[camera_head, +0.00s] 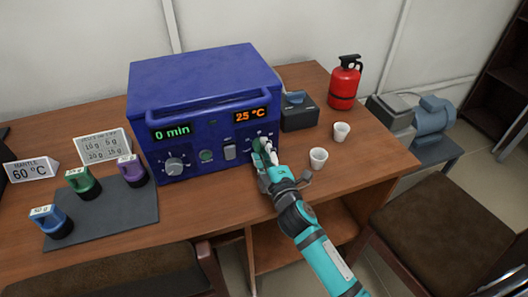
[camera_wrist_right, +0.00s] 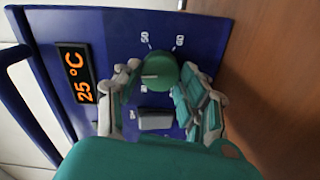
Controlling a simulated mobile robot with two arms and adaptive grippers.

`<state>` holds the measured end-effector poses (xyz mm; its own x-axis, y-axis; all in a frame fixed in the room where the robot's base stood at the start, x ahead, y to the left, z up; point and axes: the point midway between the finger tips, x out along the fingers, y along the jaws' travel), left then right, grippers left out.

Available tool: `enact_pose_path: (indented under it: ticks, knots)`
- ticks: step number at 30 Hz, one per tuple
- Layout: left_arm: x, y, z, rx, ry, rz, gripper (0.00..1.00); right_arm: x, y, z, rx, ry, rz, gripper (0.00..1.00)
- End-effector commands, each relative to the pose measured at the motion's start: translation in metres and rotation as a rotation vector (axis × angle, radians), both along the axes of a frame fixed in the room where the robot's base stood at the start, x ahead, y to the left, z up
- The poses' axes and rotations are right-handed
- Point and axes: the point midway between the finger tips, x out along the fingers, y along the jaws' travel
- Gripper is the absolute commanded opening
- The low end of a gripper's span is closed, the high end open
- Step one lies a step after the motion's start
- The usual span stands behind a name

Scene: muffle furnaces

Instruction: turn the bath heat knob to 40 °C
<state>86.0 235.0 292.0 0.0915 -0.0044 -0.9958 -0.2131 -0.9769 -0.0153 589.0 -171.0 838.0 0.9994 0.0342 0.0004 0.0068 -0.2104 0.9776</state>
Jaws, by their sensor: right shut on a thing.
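The blue bath unit (camera_head: 205,90) stands on the wooden table. Its orange display (camera_head: 250,116) reads 25 °C, as it also does in the wrist view (camera_wrist_right: 75,76). The round green heat knob (camera_head: 258,145) is on the right of the front panel. In the wrist view the green knob (camera_wrist_right: 162,70) has a pale pointer line, with marks 50 and 60 printed beside it. My right gripper (camera_head: 266,158) is at the panel, shut on the green knob, with a finger on each side. The fingers partly hide the scale. My left gripper is not in view.
A grey knob (camera_head: 174,166), a green button (camera_head: 206,156) and a rocker switch (camera_head: 230,153) share the panel. Two white cups (camera_head: 318,158) (camera_head: 341,131) stand right of my right gripper. Colored weights (camera_head: 80,181) stand on a dark mat (camera_head: 110,216) at left.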

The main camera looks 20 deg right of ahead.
Motion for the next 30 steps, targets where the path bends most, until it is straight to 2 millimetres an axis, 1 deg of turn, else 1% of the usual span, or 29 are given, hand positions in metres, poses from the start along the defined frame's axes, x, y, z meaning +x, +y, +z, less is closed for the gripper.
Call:
enact_pose_path:
  ticks: [3, 9, 24, 25, 27, 30]
  knots:
    - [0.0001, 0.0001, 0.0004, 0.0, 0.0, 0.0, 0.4, -0.0003, -0.0005, -0.0012, 0.052, 0.005, -0.001, 0.09]
    - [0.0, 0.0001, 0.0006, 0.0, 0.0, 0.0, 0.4, -0.0003, -0.0001, -0.0014, 0.103, 0.007, 0.0, 0.09]
    - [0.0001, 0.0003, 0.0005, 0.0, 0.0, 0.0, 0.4, -0.0003, -0.0003, -0.0016, 0.116, 0.007, 0.0, 0.09]
    - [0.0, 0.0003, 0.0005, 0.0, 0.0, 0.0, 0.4, -0.0003, -0.0003, -0.0016, 0.116, 0.007, 0.0, 0.45]
    - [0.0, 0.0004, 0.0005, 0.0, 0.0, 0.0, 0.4, -0.0003, -0.0002, -0.0015, 0.116, 0.007, 0.0, 0.54]
    - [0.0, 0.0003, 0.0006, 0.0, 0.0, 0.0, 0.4, -0.0002, -0.0002, -0.0011, 0.116, 0.006, -0.001, 0.65]
